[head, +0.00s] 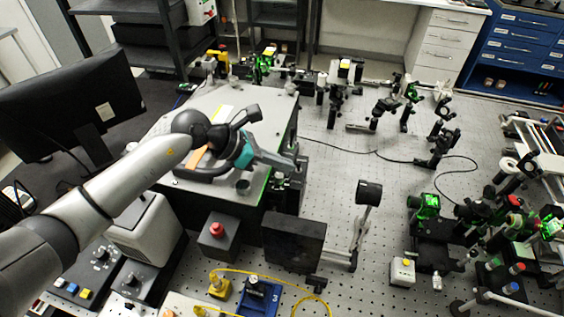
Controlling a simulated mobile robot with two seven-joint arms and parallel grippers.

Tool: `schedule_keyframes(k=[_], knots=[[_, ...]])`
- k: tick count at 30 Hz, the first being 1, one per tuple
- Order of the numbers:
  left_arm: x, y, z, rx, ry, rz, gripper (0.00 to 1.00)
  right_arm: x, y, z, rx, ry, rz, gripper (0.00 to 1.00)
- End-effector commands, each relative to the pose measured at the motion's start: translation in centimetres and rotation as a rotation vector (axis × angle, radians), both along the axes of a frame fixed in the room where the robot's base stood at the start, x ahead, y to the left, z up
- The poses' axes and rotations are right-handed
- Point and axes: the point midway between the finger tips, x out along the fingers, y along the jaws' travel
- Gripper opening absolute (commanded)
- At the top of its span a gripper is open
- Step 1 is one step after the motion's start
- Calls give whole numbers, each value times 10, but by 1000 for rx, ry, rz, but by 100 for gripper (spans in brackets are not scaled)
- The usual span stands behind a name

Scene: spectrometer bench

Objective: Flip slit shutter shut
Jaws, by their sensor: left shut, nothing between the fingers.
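The spectrometer housing (268,112) is a large box with a light grey top, left of centre. My left arm reaches over it from the left, and my left gripper (292,164) is at the housing's right edge. Its fingers are shut with nothing between them. Small dark parts show on the housing's right side, by and below the fingertips. I cannot pick out the slit shutter or its position there; the gripper covers part of that area. I cannot tell whether the fingertips touch anything. My right gripper is not in view.
A black flat panel (294,243) and a round optic on a post (368,193) stand right of the housing. A grey box with a red button (217,231) stands in front. Several optic mounts crowd the right. The perforated bench (345,150) has clear room mid-right.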

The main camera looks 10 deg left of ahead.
Motion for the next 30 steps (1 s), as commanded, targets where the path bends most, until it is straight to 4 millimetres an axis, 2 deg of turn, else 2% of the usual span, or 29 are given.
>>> schedule_keyframes(k=[30], knots=[[11,0,4,-1,203,0,0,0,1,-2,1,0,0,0]])
